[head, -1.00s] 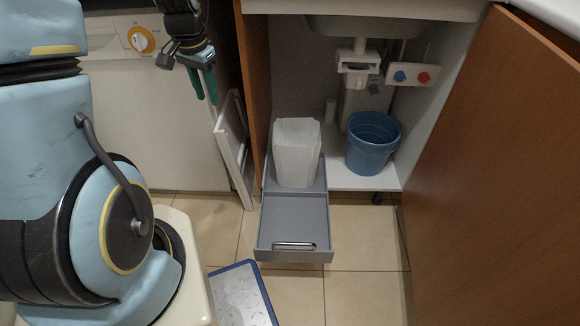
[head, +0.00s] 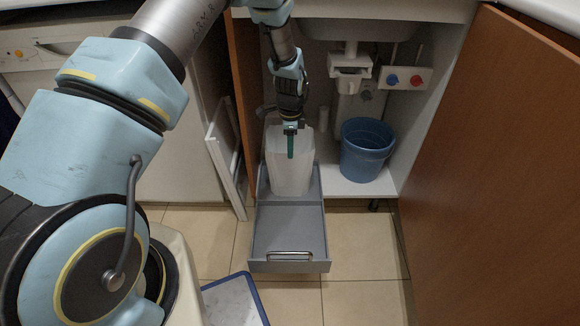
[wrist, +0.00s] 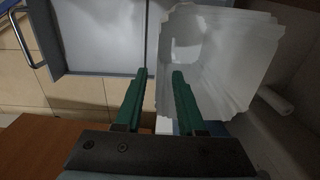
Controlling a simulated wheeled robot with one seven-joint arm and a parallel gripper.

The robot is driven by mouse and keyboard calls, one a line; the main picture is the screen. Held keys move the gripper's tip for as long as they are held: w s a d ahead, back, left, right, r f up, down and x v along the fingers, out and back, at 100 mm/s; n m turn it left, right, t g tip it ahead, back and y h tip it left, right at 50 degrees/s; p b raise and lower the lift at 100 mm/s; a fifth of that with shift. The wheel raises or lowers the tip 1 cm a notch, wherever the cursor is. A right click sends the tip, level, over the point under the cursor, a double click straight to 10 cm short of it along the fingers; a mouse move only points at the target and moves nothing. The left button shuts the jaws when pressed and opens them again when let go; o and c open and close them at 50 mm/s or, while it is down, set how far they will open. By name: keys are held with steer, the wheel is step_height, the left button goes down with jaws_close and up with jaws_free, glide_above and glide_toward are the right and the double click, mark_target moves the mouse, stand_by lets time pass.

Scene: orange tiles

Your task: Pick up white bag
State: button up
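The white bag (head: 290,170) stands upright at the back of a grey pull-out drawer under the sink. In the wrist view the bag (wrist: 240,55) shows from above, with an open top and a wavy rim. My gripper (head: 290,146) hangs over the bag in the head view, overlapping its upper part. In the wrist view my gripper (wrist: 160,75) has two green fingers apart with a gap between them. The right finger overlaps the bag's near rim, and the left finger lies outside it. I cannot tell whether the fingers touch the bag.
The grey drawer (head: 288,232) is pulled out, its front part empty. A blue bucket (head: 366,150) stands to the right in the cabinet. An open brown door (head: 490,170) bounds the right side. A white panel (head: 226,160) leans at the left, beside the cabinet wall.

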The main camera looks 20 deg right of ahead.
mark_target(289, 168)
step_height(289, 168, down, 7)
steer(key=shift+w+a+r+b, duration=0.1)
steer(key=shift+a+r+b, duration=0.1)
steer(key=shift+b, duration=0.3)
jaws_close()
stand_by(1.3)
